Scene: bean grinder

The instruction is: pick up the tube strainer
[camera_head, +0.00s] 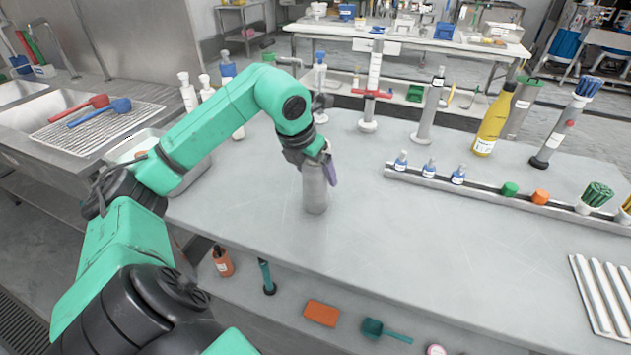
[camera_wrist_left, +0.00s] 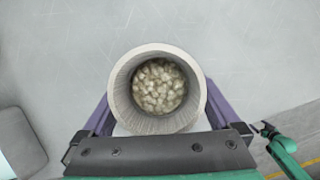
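A grey upright tube (camera_head: 314,190), which looks like the tube strainer, stands on the table below my left gripper (camera_head: 328,165). In the left wrist view the tube (camera_wrist_left: 119,82) is seen from above, with a round open mouth and pale lumpy pieces inside. The purple fingers of my left gripper (camera_wrist_left: 157,108) lie on both sides of the tube, close to its wall. I cannot tell whether they press on it. The fingertips are partly hidden by the tube.
The grey table (camera_head: 400,235) is clear around the tube. A rail (camera_head: 480,192) with small blue-labelled bottles, caps and brushes runs along the right. A yellow bottle (camera_head: 493,125) and a stand (camera_head: 372,90) are at the back. White bottles (camera_head: 188,95) stand behind my left arm.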

